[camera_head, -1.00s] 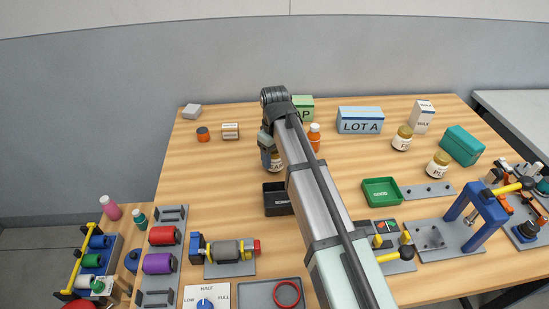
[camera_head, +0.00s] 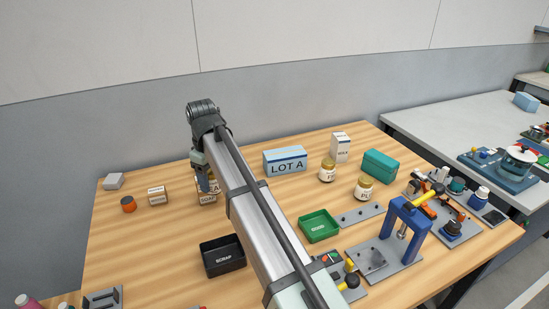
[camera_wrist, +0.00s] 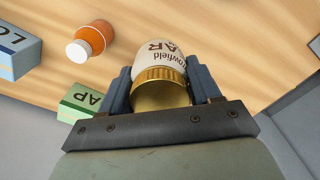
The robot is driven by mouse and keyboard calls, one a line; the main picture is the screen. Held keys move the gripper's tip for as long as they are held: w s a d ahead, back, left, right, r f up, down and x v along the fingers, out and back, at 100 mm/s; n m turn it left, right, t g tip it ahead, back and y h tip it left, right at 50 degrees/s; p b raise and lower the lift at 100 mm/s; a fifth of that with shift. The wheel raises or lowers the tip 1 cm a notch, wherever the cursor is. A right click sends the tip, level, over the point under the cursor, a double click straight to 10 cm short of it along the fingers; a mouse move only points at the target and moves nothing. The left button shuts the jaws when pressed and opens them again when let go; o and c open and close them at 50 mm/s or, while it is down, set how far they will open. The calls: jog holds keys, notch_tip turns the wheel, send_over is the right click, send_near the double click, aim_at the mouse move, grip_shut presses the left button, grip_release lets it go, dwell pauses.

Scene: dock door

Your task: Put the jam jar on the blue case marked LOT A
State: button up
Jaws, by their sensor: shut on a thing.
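My gripper (camera_head: 205,184) is shut on a gold-lidded jar with a cream label (camera_wrist: 168,58). In the wrist view its lid sits between the two blue fingers, and its partly hidden label appears to read "...owfield" and "...AR". I cannot read a jam label on it. The blue case marked LOT A (camera_head: 285,161) stands to the right of my gripper, with a clear-looking top. Two more gold-lidded jars, a nearer one (camera_head: 364,188) and a farther one (camera_head: 327,171), stand right of the case. Their labels are only partly legible.
An orange bottle (camera_wrist: 91,40) and a green box ending in "AP" (camera_wrist: 84,103) stand near the held jar. A milk carton (camera_head: 340,147) and teal case (camera_head: 380,165) are at the right. The SCRAP bin (camera_head: 222,257) and green bin (camera_head: 318,226) are nearer.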

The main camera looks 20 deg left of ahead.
jog(key=w+d+r, duration=0.2)
jog(key=w, duration=0.7)
jog(key=w+d+r, duration=0.2)
jog(key=w, duration=0.7)
jog(key=n, duration=0.1)
send_over(285, 152)
jog(key=shift+f, duration=3.4)
jog(key=shift+f, duration=0.1)
jog(key=o, duration=1.3)
notch_tip(285, 152, up, 12)
jog(key=shift+r, duration=0.15)
